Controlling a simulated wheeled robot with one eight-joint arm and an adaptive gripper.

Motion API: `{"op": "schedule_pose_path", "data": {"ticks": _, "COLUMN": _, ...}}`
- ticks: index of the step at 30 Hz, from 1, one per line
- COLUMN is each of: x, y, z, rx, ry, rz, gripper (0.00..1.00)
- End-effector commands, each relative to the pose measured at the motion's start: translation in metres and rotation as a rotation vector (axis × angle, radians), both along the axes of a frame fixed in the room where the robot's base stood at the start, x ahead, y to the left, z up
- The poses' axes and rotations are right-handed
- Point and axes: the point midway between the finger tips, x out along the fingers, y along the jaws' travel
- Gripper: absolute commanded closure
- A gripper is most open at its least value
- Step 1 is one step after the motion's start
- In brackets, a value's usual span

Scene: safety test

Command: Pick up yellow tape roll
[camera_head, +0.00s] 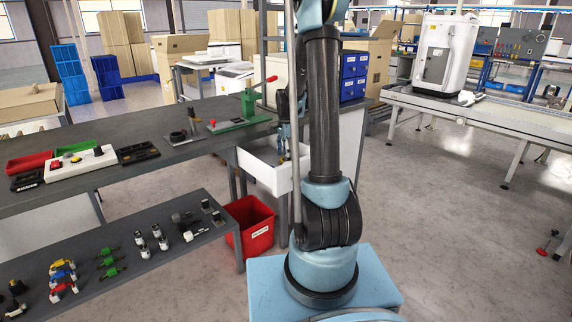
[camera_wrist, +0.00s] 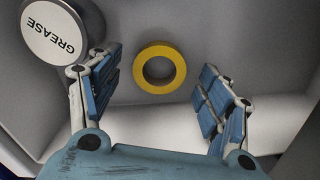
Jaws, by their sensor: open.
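The yellow tape roll (camera_wrist: 160,87) lies flat on the floor of a white bin, seen in the wrist view with its hole facing the camera. My gripper (camera_wrist: 157,64) is open, with one blue-padded finger on each side of the roll in the picture. I see no finger touching it. In the head view, my gripper (camera_head: 284,138) points down into the white bin (camera_head: 262,177) at the end of the grey workbench. The roll is hidden there by the bin wall and my arm.
A round can marked GREASE (camera_wrist: 62,33) stands in the bin at upper left of the wrist view, close to the left finger. The bin walls surround the gripper. A red bin (camera_head: 250,228) sits below. A green press (camera_head: 250,106) stands on the workbench (camera_head: 190,152).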

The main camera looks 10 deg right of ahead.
Motion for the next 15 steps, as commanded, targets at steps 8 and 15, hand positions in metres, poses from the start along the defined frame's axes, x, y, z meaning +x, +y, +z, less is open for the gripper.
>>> {"op": "schedule_pose_path", "data": {"ticks": 8, "x": -0.0002, "y": 0.0000, "z": -0.0116, "rx": 0.000, "ry": 0.000, "rz": 0.000, "gripper": 0.28}}
{"op": "schedule_pose_path", "data": {"ticks": 15, "x": -0.0001, "y": 0.0001, "z": -0.0114, "rx": 0.000, "ry": 0.000, "rz": 0.000, "gripper": 0.56}}
